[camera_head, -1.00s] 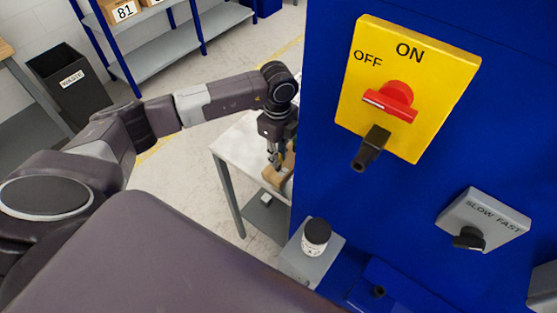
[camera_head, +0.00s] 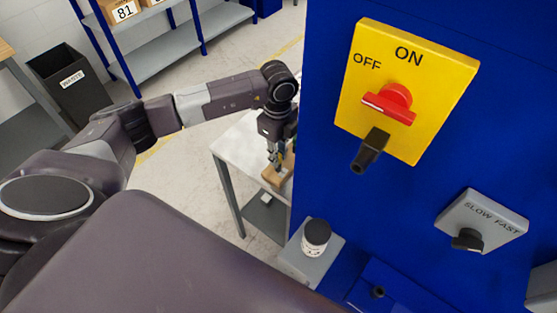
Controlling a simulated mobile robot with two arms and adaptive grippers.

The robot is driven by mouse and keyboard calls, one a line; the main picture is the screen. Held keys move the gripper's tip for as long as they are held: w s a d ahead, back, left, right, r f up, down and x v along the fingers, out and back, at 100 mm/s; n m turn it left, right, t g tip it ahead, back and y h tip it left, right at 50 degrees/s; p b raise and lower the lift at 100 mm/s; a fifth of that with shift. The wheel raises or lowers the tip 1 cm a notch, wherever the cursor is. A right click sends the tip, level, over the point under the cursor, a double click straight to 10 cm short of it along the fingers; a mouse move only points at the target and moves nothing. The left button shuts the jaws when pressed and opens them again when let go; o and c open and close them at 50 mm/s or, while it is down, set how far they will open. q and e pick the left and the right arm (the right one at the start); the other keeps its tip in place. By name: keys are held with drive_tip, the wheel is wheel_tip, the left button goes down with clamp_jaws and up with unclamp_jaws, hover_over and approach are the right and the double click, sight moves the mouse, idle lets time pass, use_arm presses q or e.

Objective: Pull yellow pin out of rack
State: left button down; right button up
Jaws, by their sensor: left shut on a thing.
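My left gripper (camera_head: 276,160) points down over the wooden rack (camera_head: 273,178) on the white table. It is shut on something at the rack. That thing is too small and hidden by the fingers to make out, and I cannot tell its colour. I cannot pick out the yellow pin by itself. The blue machine hides the right side of the rack. My right gripper is not in view.
The blue machine (camera_head: 330,150) stands close to the right of my left gripper and cuts off the white table (camera_head: 238,150). A waste bin (camera_head: 70,88) and shelves (camera_head: 172,70) are at the back left.

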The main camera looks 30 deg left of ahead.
use_arm(q)
drive_tip(key=shift+r+p, duration=0.45)
drive_tip(key=shift+r, duration=0.35)
drive_tip(key=shift+r+p, duration=0.55)
drive_tip(key=shift+r, duration=0.25)
drive_tip(key=shift+r+p, duration=1.7)
drive_tip(key=shift+r, duration=0.8)
drive_tip(key=shift+f, duration=0.1)
